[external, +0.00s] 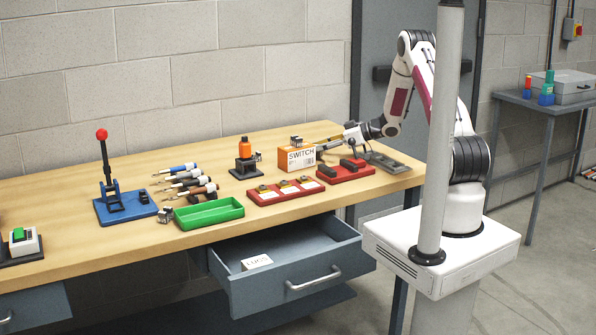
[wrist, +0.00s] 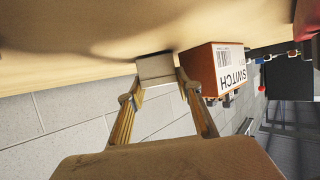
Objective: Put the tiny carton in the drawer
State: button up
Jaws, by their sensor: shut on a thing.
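My gripper (external: 322,149) is low over the bench, just right of the orange SWITCH carton (external: 292,160). In the wrist view my gripper (wrist: 156,88) is shut on a small pale carton (wrist: 155,67), which is at or very near the bench top. I cannot tell if it touches the wood. The SWITCH carton also shows in the wrist view (wrist: 228,70), close beside one finger. In the external view the held carton is mostly hidden. The blue-grey drawer (external: 335,257) under the bench is pulled open. A small white lettered carton (external: 257,262) lies inside it.
Red trays (external: 348,174) with dark parts and a grey tray (external: 395,162) lie near my gripper. A green tray (external: 209,212), screwdrivers (external: 188,181), an orange bottle (external: 245,147) and a blue-based lever press (external: 122,205) stand further left. Much of the drawer floor is clear.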

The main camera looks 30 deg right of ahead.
jog(key=shift+r, duration=4.85)
